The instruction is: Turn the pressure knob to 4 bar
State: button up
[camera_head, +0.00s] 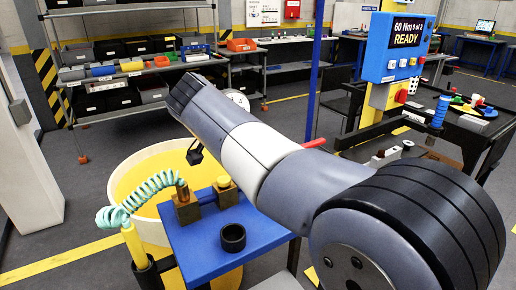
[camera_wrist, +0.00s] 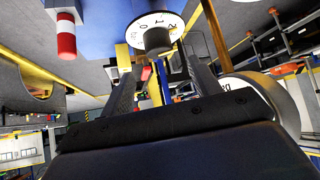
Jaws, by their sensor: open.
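In the wrist view a dark grey knob (camera_wrist: 157,41) stands at the centre of a round white dial (camera_wrist: 140,24) with black numbers, of which 0, 1 and 2 can be made out. The knob's setting cannot be read. My gripper (camera_wrist: 162,62) is open, with its two dark fingers pointing toward the knob. The knob shows between and just beyond the fingertips; whether they touch it cannot be told. In the head view my arm hides the gripper and the knob; part of a round white face (camera_head: 238,98) shows behind the arm.
A blue bench (camera_head: 262,233) with a black ring (camera_head: 233,237) and brass fittings stands below my arm. A coiled turquoise hose (camera_head: 137,196) and yellow drum (camera_head: 165,161) are left. A round white-faced gauge (camera_wrist: 240,83) and a red-white cylinder (camera_wrist: 66,36) flank the gripper.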

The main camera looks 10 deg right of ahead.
jog(key=v, duration=0.2)
jog(key=shift+s+a+r, duration=0.15)
jog(key=shift+a+r, duration=0.05)
jog(key=shift+r, duration=0.05)
jog(key=b+x, duration=0.1)
jog(key=x, duration=0.9)
jog(key=shift+d+f, duration=0.25)
jog(key=shift+f, duration=0.05)
